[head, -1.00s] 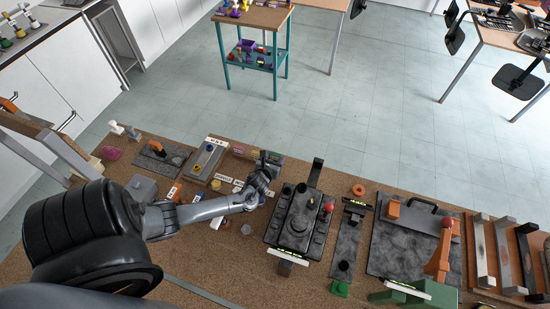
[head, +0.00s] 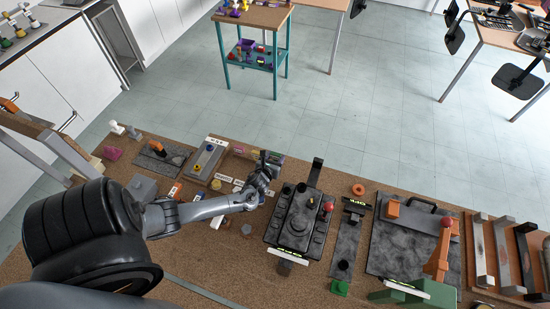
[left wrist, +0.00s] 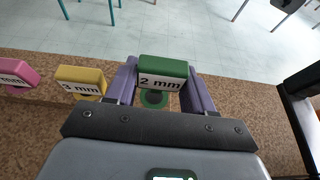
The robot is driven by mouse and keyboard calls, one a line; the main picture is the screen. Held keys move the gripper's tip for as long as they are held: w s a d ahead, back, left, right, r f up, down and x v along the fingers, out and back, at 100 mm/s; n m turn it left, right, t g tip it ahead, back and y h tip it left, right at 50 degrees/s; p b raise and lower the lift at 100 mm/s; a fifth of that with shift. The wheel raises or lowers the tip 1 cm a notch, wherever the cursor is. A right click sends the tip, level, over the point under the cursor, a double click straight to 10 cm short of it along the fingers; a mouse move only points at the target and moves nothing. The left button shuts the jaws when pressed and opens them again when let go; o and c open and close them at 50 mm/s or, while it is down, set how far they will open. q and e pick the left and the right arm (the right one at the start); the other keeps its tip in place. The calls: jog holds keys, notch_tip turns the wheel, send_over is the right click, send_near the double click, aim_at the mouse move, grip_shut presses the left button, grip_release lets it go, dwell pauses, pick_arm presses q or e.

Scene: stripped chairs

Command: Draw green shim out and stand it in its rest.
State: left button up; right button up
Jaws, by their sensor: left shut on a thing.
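The green shim (left wrist: 163,72), with a "2 mm" label on its block, sits between the two purple fingers of my left gripper (left wrist: 160,88) in the left wrist view. The fingers are shut on it from both sides. A round green part (left wrist: 155,98) shows just below the block. In the head view my left gripper (head: 264,172) is low over the bench, left of the dark fixture (head: 298,217); the shim cannot be made out there. I cannot tell whether its lower end is still in a slot. My right gripper is in neither view.
A yellow "3 mm" block (left wrist: 82,82) and a pink block (left wrist: 18,74) stand left of the gripper in the left wrist view. A grey plate (head: 206,160) lies left of the gripper, and a narrow dark strip (head: 347,245) lies right of the fixture.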

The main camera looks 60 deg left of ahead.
pick_arm(q)
jog(key=shift+f+b, duration=0.3)
jog(key=shift+f, duration=0.05)
jog(key=shift+f+b, duration=0.5)
jog(key=shift+f, duration=0.3)
jog(key=shift+r, duration=0.15)
jog(key=shift+r+p, duration=0.7)
jog(key=shift+p, duration=0.25)
jog(key=shift+p, duration=0.4)
dwell(0.6)
jog(key=shift+f+b, duration=0.35)
jog(key=shift+f, duration=0.05)
